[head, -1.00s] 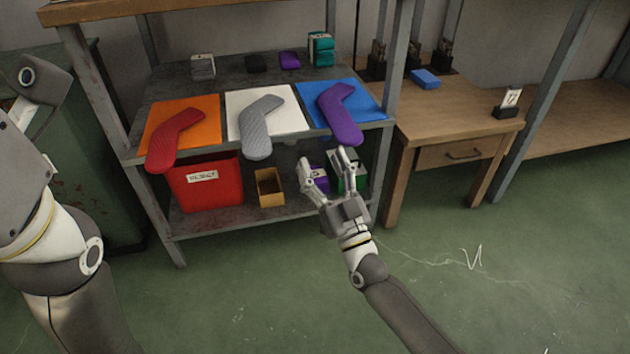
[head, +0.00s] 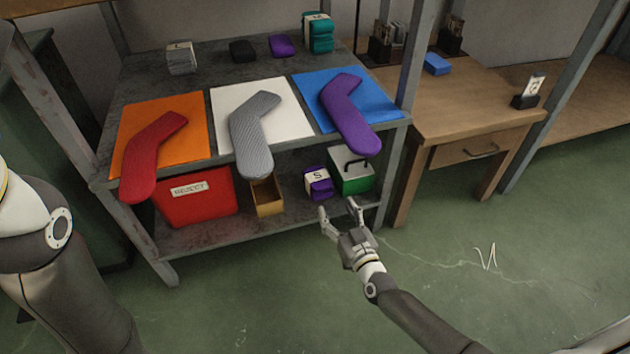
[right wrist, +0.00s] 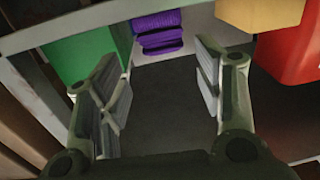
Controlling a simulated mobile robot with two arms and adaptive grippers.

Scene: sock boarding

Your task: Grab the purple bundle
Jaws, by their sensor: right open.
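The purple bundle (head: 318,184) sits on the lower shelf with a white band marked "S" around it. It stands between a tan open box and a green box. My right gripper (head: 340,208) is open and empty at the front edge of the lower shelf, just in front of and below the bundle, apart from it. In the right wrist view the bundle (right wrist: 158,30) shows as stacked purple folds beyond the two spread fingers (right wrist: 165,95). My left gripper is out of view; only part of my left arm shows at the left edge.
The green box (head: 352,172) is close on the bundle's right, the tan box (head: 267,197) on its left, with the red reject bin (head: 197,196) further left. The upper shelf overhangs, holding red, grey and purple sock forms (head: 348,115). A shelf post stands at right.

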